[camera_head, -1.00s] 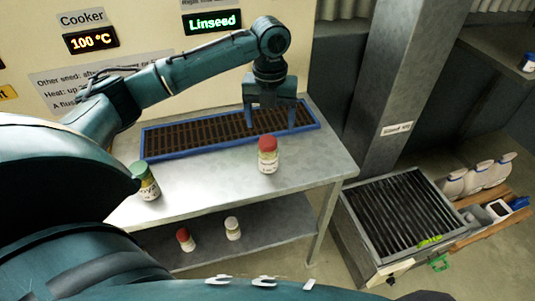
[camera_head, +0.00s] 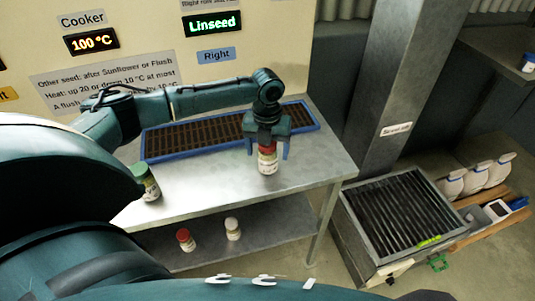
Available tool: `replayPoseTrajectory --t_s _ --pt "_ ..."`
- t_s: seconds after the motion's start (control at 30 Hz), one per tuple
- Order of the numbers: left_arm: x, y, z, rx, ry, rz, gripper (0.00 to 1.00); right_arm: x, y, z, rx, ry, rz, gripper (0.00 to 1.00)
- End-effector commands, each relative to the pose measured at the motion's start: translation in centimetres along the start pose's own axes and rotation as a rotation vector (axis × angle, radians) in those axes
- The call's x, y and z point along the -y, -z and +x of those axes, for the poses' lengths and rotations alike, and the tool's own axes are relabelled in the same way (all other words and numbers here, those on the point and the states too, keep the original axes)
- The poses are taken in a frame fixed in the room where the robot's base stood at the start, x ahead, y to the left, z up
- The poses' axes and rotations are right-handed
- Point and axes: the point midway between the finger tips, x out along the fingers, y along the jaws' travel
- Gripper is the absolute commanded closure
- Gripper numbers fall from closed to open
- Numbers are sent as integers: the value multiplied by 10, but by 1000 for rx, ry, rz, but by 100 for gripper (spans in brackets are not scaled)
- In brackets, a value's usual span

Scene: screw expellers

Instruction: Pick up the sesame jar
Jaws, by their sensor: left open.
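A white jar with a red lid (camera_head: 268,162) stands upright on the metal table; its label is too small to read. My left gripper (camera_head: 267,153) is open above it, its two fingers on either side of the lid; I cannot tell whether they touch. A green-lidded jar (camera_head: 147,184) stands on the table at the left, partly hidden by my arm. A small red-lidded jar (camera_head: 186,239) and a small white-lidded jar (camera_head: 232,228) stand on the lower shelf. No readable label shows which one is sesame. My right gripper is not in view.
A blue-framed slatted tray (camera_head: 190,140) lies along the back of the table (camera_head: 215,185). A grey pillar (camera_head: 385,90) and a slatted metal machine (camera_head: 400,225) stand at the right. White jugs (camera_head: 475,178) sit on a wooden pallet. The table's front middle is clear.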

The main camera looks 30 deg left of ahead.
Motion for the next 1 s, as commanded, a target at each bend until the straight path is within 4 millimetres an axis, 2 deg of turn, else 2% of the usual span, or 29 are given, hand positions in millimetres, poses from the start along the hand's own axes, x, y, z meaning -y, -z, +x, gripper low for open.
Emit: replayPoseTrajectory --t_s 0.1,0.33,1.0 --pt "0 0 10 0 0 1 24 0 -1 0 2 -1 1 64" --pt "0 0 11 1 0 2 24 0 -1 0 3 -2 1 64" --pt "0 0 10 1 0 1 79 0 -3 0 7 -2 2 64"
